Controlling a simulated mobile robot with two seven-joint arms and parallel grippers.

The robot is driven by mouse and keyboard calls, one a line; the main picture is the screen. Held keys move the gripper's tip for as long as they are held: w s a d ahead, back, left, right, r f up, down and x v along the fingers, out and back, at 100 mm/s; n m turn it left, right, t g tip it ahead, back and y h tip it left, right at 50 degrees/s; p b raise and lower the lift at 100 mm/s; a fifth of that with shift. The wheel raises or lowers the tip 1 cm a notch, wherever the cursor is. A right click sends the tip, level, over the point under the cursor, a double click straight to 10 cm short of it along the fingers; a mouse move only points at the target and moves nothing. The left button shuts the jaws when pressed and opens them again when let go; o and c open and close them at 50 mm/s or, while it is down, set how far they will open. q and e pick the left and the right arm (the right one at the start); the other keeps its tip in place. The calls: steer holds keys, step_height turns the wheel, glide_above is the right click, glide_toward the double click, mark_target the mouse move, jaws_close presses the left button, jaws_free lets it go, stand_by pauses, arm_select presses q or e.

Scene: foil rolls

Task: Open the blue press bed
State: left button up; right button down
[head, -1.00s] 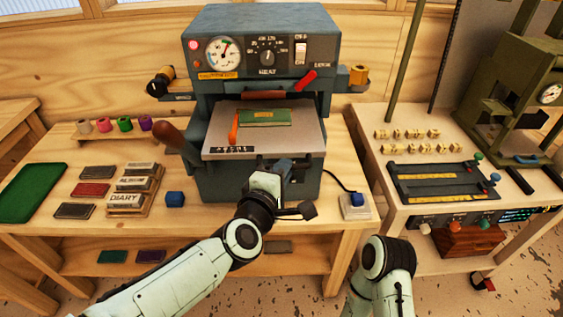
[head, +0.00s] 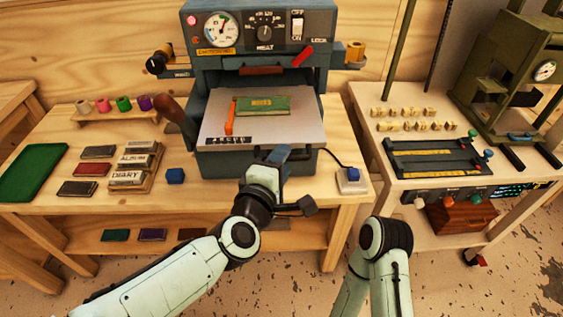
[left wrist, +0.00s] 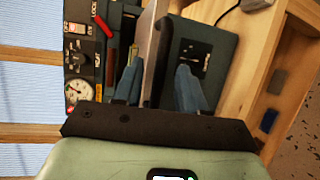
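The blue press (head: 320,62) stands at the back of the table. Its flat grey bed (head: 305,130) sticks out toward me, with a green cover (head: 262,104) and an orange strip (head: 229,118) lying on it. My left gripper (head: 280,156) is at the bed's front edge, right of its label. In the left wrist view, my left gripper's fingers (left wrist: 157,85) are spread apart, with the bed's edge (left wrist: 150,45) running between them; whether they touch it is unclear. My right forearm shows at the lower right, but its gripper is not in view.
A switch box (head: 350,181) is at the right table edge. A side table holds rails (head: 435,160) and a green press (head: 510,90).

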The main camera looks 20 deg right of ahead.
arm_select(q)
steer(key=p+v, duration=0.1)
steer(key=v, duration=1.2)
steer(key=shift+s, duration=0.15)
steer(key=shift+a, duration=0.1)
steer(key=w+a+f+m+g+y+p, duration=0.1)
steer(key=w+a+f+g+y+p, duration=0.15)
steer(key=f, duration=0.65)
steer(key=w+a+f+m+g+y+p, duration=0.1)
steer(key=a+f, duration=0.2)
steer(key=f, duration=0.7)
steer(key=w+a+f+m+g+y+p, duration=0.1)
steer(key=a+f+m+g+y+p, duration=0.15)
steer(key=f, duration=0.65)
steer(key=s+a+f+m+g+p, duration=0.1)
steer(key=s+a+f+g, duration=0.1)
steer(key=s+a+f, duration=0.4)
steer(key=s+a+f+g+p, duration=0.1)
steer(key=s+a+f+g, duration=0.15)
steer(key=f, duration=0.55)
steer(key=s+a+f+m+g+p, duration=0.1)
steer(key=s+f, duration=0.2)
steer(key=s, duration=0.3)
steer(key=s+f+g+p, duration=0.1)
steer(key=s+f, duration=0.1)
steer(key=s, duration=0.5)
steer(key=shift+a+f+m+g, duration=0.35)
steer(key=shift+a+f, duration=0.05)
